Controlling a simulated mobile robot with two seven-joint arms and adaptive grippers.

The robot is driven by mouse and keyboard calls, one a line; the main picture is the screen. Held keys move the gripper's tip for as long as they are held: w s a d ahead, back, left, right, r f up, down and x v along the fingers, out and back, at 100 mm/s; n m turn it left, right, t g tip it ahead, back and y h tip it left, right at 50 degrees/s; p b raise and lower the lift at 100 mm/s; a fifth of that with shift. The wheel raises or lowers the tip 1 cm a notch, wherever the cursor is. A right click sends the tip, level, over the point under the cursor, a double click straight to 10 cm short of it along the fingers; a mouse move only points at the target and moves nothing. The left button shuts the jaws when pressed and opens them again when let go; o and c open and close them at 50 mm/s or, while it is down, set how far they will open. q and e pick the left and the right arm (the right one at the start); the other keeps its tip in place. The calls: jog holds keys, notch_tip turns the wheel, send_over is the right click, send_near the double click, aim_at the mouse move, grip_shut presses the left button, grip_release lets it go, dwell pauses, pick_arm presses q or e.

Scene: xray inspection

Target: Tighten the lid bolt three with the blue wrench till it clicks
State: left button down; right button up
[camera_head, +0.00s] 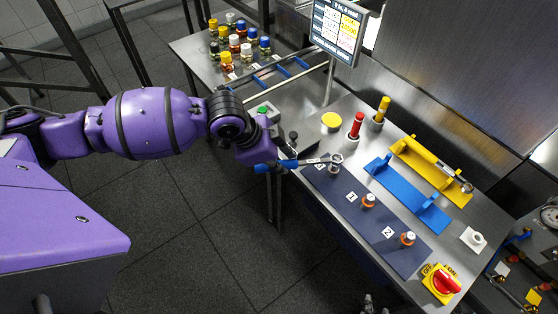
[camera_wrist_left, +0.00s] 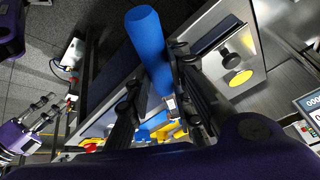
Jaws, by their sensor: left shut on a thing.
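The blue wrench (camera_head: 313,161) lies level above the dark blue mat (camera_head: 372,214). Its steel head is at the bolt (camera_head: 336,160) by label 3; whether it is fully seated around the bolt I cannot tell. My left gripper (camera_head: 280,165) is shut on the blue handle, left of the bolt. In the left wrist view the handle (camera_wrist_left: 147,38) passes between its fingers. Two orange-collared bolts (camera_head: 368,200) (camera_head: 407,238) stand by labels 1 and 2. My right gripper (camera_wrist_left: 42,112) shows at the left of the wrist view, fingers apart and empty.
An empty blue rack (camera_head: 405,195) and a yellow rack (camera_head: 459,194) holding a yellow-handled wrench stand right of the mat. Red and yellow upright handles (camera_head: 356,125) (camera_head: 381,108) stand behind. A red rotary switch (camera_head: 446,281) is at the front right. Several capped jars (camera_head: 235,43) are at the back.

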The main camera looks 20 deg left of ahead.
pick_arm(q)
jog(key=shift+f+b, duration=0.35)
jog(key=shift+f, duration=1.2)
jog(key=shift+w, duration=0.1)
jog(key=shift+w+a+r, duration=0.1)
jog(key=shift+w, duration=0.1)
jog(key=shift+s, duration=0.1)
jog(key=shift+f, duration=0.3)
dwell(0.6)
jog(key=shift+w+a+m+g+h, duration=0.15)
jog(key=shift+w+m+g, duration=0.05)
jog(key=shift+w+m, duration=0.35)
jog(key=shift+w+a+m+g+h, duration=0.15)
jog(key=shift+w+m+g, duration=0.05)
jog(key=shift+w+m, duration=0.3)
jog(key=shift+w+a+m, duration=0.1)
jog(key=shift+w+m, duration=0.25)
jog(key=shift+w, duration=0.1)
jog(key=shift+w, duration=0.1)
